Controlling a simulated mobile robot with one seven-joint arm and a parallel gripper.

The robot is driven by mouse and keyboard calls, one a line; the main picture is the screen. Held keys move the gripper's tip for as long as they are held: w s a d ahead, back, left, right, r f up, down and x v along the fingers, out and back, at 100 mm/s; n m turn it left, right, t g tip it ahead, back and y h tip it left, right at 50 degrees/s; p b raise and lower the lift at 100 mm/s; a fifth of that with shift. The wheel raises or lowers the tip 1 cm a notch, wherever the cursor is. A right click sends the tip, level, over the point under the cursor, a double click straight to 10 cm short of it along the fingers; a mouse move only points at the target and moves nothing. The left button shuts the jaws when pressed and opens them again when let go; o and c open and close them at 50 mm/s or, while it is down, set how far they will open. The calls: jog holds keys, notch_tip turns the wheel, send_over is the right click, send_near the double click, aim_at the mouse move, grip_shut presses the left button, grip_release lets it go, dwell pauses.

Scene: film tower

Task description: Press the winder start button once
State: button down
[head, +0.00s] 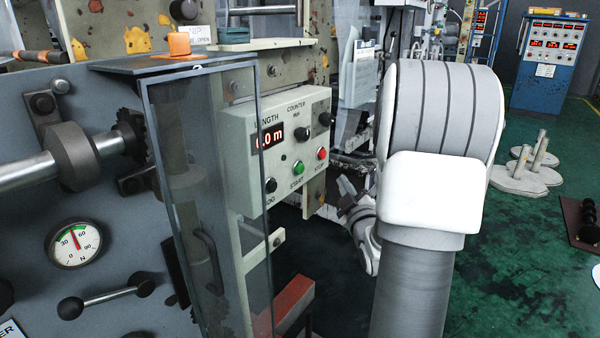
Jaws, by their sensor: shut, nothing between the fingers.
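The winder control box (280,125) is a pale box in the middle of the head view. Its green start button (299,167) is in plain sight above the START label. The red stop button (322,154) is to its right, and a black button (270,185) is to its lower left. A red-lit length display (271,136) reads about 0.0 m. My gripper (346,196) shows small and partly hidden behind my arm, to the right of the box and lower than the start button. It appears shut and empty, apart from the button.
A clear guard panel (205,200) with a dark frame stands just left of the box. Two black knobs (304,134) stick out above the buttons. A red block (295,298) lies below.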

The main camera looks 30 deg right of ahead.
aim_at(300, 168)
jog(key=shift+w, duration=0.1)
jog(key=w+a, duration=0.3)
jog(key=w, duration=0.5)
jog(key=shift+a, duration=0.2)
dwell(2.0)
jog(key=shift+w+a, duration=0.15)
jog(key=shift+w, duration=0.25)
